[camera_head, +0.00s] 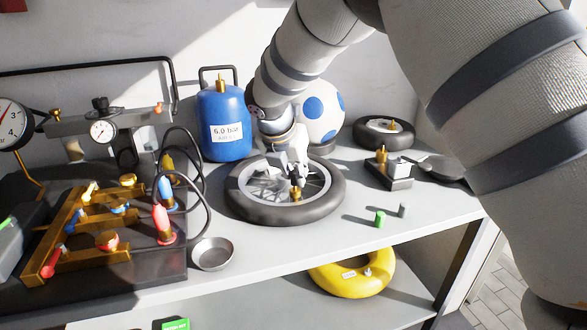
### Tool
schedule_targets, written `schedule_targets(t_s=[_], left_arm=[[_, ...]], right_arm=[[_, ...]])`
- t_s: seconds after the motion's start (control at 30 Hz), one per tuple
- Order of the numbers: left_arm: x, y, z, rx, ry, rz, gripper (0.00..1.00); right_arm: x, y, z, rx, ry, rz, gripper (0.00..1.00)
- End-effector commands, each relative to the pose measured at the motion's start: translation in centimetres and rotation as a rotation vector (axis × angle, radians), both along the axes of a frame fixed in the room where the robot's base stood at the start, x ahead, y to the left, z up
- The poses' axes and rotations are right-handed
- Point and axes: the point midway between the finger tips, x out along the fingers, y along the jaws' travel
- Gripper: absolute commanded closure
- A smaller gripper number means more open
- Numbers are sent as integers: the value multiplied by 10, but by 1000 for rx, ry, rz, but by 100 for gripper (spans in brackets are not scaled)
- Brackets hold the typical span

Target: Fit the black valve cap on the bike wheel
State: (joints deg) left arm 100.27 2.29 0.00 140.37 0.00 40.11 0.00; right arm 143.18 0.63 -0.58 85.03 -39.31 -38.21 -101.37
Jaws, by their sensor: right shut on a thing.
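The bike wheel (240,206) lies flat on the bench, with a black tyre and thin spokes. Its brass valve (296,194) stands upright near the front right of the rim. My right gripper (296,177) points down directly over the valve, shut on a small dark piece that appears to be the black valve cap. The fingers mostly hide the cap, and I cannot tell whether it touches the valve. My left gripper is not in view.
A green cap (380,219) and a grey cap (403,210) stand right of the wheel. A metal bowl (212,254) and a hose manifold (85,225) are to the left. A blue tank (224,115), a spotted ball (322,112) and a small wheel (372,134) stand behind.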

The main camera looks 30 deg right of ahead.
Motion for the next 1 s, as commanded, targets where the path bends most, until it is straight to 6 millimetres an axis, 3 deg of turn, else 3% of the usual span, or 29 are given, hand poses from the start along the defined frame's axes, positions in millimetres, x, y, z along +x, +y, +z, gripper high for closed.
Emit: schedule_targets(t_s=[1.0], left_arm=[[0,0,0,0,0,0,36]], right_arm=[[0,0,-8,0,-2,0,92]])
